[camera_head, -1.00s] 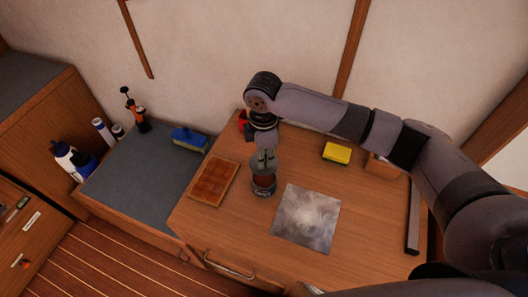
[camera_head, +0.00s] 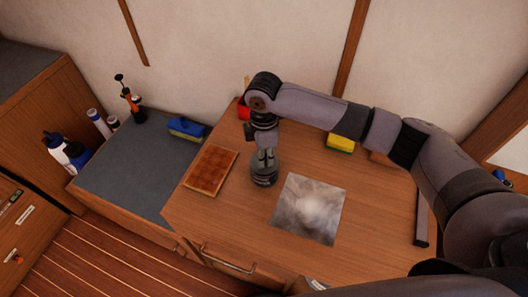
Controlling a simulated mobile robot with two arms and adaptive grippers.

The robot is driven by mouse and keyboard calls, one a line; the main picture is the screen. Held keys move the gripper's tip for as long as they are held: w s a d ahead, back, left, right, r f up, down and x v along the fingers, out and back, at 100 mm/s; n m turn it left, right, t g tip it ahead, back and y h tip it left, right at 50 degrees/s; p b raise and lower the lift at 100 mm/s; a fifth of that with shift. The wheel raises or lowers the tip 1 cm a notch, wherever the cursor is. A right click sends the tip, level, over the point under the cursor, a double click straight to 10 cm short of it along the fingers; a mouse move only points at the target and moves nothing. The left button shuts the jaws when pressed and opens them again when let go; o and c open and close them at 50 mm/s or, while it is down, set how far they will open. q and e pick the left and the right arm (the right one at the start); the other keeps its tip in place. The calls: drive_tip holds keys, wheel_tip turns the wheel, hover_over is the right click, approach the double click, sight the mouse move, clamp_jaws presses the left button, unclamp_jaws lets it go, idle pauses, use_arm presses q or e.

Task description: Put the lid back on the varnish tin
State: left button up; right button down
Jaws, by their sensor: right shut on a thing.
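The varnish tin (camera_head: 264,180) stands upright on the wooden worktop, between a brown waffled slab and a grey patterned sheet. My right gripper (camera_head: 265,157) points down right over it and is shut on the round grey lid (camera_head: 263,167). The lid covers the tin's mouth, and the reddish-brown inside does not show. I cannot tell whether the lid is pressed down fully. My left gripper is not in view.
The brown slab (camera_head: 211,170) lies left of the tin and the grey sheet (camera_head: 309,208) lies right of it. A yellow sponge (camera_head: 340,144) and a red object (camera_head: 244,111) are behind.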

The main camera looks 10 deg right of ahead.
drive_tip(key=shift+p, duration=0.9)
idle(1.1)
drive_tip(key=shift+f+p, duration=0.15)
drive_tip(key=shift+p, duration=0.7)
idle(1.2)
idle(0.4)
drive_tip(key=c, duration=1.4)
unclamp_jaws()
drive_tip(key=shift+o, duration=0.3)
drive_tip(key=o, duration=0.4)
